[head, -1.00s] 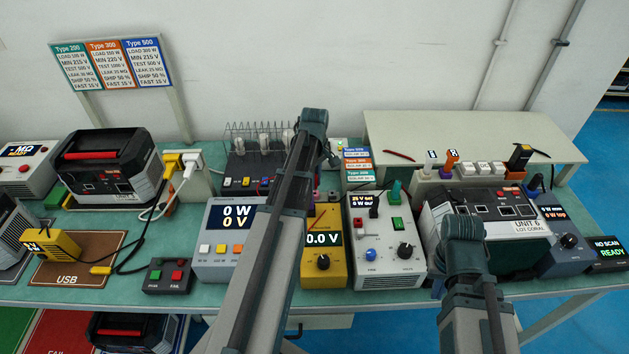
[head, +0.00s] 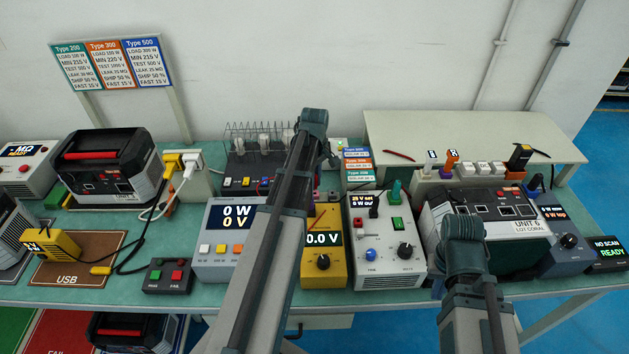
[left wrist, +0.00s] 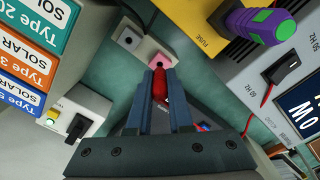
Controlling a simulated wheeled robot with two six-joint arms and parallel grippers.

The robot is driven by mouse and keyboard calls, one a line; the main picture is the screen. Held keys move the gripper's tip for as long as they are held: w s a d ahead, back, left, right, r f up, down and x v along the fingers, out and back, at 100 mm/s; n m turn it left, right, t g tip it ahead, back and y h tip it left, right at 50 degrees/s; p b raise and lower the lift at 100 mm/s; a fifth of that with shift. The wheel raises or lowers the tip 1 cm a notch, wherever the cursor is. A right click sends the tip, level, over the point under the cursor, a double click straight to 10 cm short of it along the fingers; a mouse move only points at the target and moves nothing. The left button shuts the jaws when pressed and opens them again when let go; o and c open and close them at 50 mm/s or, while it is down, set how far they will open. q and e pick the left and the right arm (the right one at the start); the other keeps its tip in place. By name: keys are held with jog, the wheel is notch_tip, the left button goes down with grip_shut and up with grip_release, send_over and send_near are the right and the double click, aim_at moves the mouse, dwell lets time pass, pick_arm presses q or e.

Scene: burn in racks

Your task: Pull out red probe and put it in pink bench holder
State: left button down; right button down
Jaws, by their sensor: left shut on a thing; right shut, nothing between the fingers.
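In the left wrist view my left gripper (left wrist: 161,84) is shut on the red probe (left wrist: 160,87), whose red body shows between the fingers. The pink bench holder (left wrist: 157,59), a small block with a dark hole, is just beyond the fingertips. The probe appears beside the hole; I cannot tell whether they touch.
A grey holder block (left wrist: 128,38) sits next to the pink one. The yellow meter (head: 324,262) and the white supply box (head: 385,255) stand close by. A purple-and-green handle (left wrist: 258,24) juts out near the gripper. Type cards (left wrist: 30,45) stand at the left of the wrist view.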

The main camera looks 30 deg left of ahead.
pick_arm(q)
jog(key=shift+f+b, duration=1.3)
jog(key=c, duration=0.7)
grip_release()
jog(key=shift+c, duration=0.2)
jog(key=shift+r, duration=0.1)
notch_tip(320, 180, up, 14)
jog(key=p, duration=1.4)
